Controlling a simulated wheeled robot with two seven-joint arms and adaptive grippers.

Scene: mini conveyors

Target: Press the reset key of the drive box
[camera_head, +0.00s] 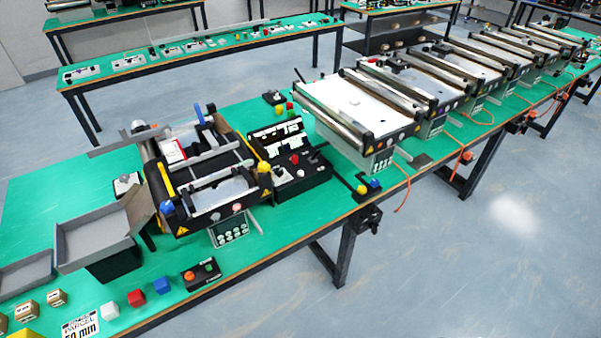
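A small drive box (230,231) with a pale front panel and several dark round keys hangs at the front edge of the near mini conveyor (205,215). Its key labels are too small to read, so I cannot tell which key is the reset key. A similar keyed panel (383,162) shows under the front of the second conveyor (345,105). Neither of my grippers shows in the head view.
A black control console (293,165) with a red button stands between the conveyors. A small black button box (201,274), coloured cubes (162,286) and grey trays (95,240) lie on the green table (60,200). The floor in front is clear.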

